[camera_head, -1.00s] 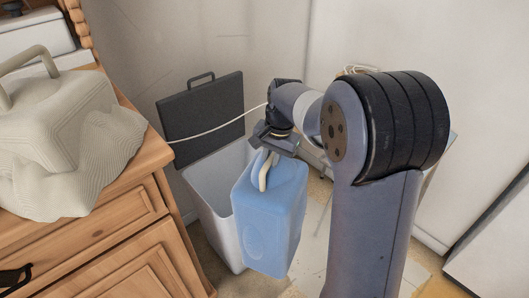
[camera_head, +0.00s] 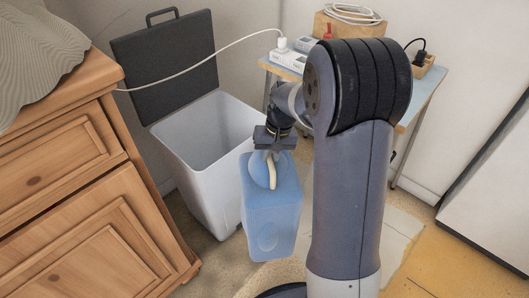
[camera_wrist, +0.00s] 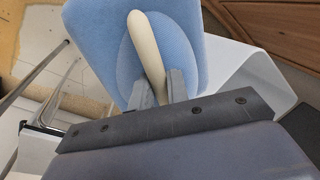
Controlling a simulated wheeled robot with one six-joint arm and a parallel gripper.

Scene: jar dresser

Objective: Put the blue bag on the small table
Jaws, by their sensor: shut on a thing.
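The blue bag (camera_head: 272,215) is a light blue, box-like bag with a cream handle. It hangs upright from my gripper (camera_head: 271,152) in the head view, in front of the white bin and clear of the dresser. In the wrist view my gripper (camera_wrist: 160,88) is shut on the cream handle (camera_wrist: 147,50), with the blue bag (camera_wrist: 95,40) beyond it. The small table (camera_head: 412,112) has a pale blue top and stands at the back, partly hidden behind my arm.
On the small table are a wooden box (camera_head: 340,27) with a coiled white cable and a white power strip (camera_head: 291,58). A white bin (camera_head: 200,135) with a raised dark lid (camera_head: 168,68) stands left. A wooden dresser (camera_head: 75,190) fills the left side. A white cord crosses above the bin.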

